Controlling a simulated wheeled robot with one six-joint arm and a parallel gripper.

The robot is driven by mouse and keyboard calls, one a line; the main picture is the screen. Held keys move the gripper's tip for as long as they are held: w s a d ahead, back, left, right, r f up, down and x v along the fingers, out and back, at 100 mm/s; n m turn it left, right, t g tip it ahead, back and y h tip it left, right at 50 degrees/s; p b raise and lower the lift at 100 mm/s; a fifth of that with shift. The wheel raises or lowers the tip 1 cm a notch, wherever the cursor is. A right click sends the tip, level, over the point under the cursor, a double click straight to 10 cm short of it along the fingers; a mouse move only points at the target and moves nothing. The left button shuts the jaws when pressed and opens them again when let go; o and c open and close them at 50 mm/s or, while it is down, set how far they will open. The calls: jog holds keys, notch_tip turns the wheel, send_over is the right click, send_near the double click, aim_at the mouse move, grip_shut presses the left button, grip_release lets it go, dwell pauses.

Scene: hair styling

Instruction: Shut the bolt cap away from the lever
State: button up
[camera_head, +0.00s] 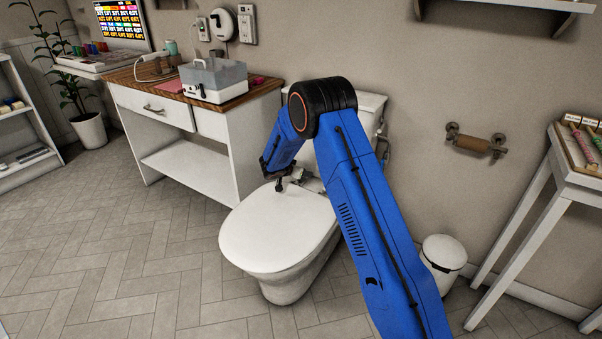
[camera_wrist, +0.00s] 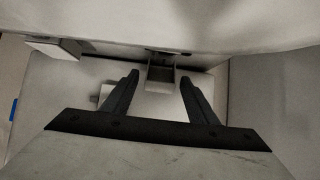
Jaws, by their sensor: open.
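The white toilet (camera_head: 280,232) stands against the wall with its lid down. My gripper (camera_head: 279,186) points down at the back left of the lid, near the hinge area. In the wrist view my gripper (camera_wrist: 158,78) is open, its two dark fingers apart. A small grey box-shaped piece, which looks like a bolt cap (camera_wrist: 161,76), sits between and just beyond the fingertips, under the lid edge (camera_wrist: 200,50). It looks raised, and I see no contact with the fingers. Another small flat piece (camera_wrist: 55,47) shows at the left, perhaps the other cap. The lever is not clearly visible.
The tank (camera_head: 370,102) is partly hidden behind my blue arm. A white cabinet with a wooden top (camera_head: 130,75) stands close on the left. A white bin (camera_head: 444,255) and a side table (camera_head: 560,180) are on the right. The floor in front is clear.

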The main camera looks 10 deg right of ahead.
jog(key=v, duration=1.7)
jog(key=shift+s, duration=0.15)
jog(key=shift+a, duration=0.1)
